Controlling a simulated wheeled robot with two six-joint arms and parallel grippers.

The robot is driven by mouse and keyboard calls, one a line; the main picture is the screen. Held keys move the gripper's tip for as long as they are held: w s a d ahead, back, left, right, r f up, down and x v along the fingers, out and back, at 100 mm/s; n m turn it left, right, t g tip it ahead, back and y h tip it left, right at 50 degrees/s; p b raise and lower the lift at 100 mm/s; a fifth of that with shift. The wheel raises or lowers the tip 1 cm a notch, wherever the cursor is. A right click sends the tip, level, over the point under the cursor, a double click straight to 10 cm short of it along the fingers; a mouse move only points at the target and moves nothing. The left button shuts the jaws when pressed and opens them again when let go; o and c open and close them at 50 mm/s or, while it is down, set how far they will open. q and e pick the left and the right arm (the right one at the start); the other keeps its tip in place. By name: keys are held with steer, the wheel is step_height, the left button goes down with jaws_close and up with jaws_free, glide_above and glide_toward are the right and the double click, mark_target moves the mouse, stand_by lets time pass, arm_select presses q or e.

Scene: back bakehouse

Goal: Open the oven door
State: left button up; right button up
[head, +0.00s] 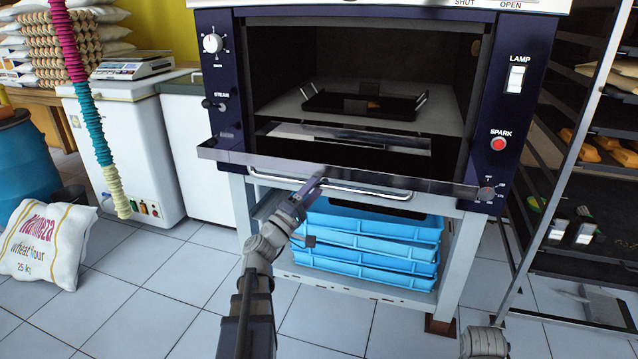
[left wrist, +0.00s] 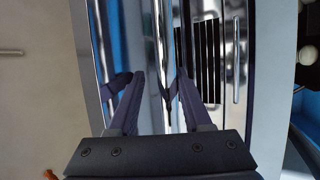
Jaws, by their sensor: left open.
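The oven (head: 217,90) stands ahead with its chamber showing. Its door (head: 450,183) is folded down below the opening, with its inner face and window turned upward. The shiny door handle (head: 375,192) runs along the front edge of the door. My left gripper (head: 316,184) is at the handle, left of its middle. In the left wrist view my left gripper (left wrist: 163,80) has its fingers apart, with a shiny bar running between them. I cannot tell whether the fingers touch it.
A black tray (head: 360,104) lies inside the oven. Blue trays (head: 365,251) are stacked beneath it. A rack (head: 545,180) stands close on the right. A flour sack (head: 45,243) and a white chest (head: 130,140) are on the left. Tiled floor lies free in front.

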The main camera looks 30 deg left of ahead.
arm_select(q)
steer(key=b+v, duration=0.3)
steer(key=v, duration=0.3)
steer(key=shift+s+f, duration=0.2)
steer(key=shift+s+a+f, duration=0.15)
steer(key=shift+s+f, duration=0.1)
steer(key=shift+s, duration=0.35)
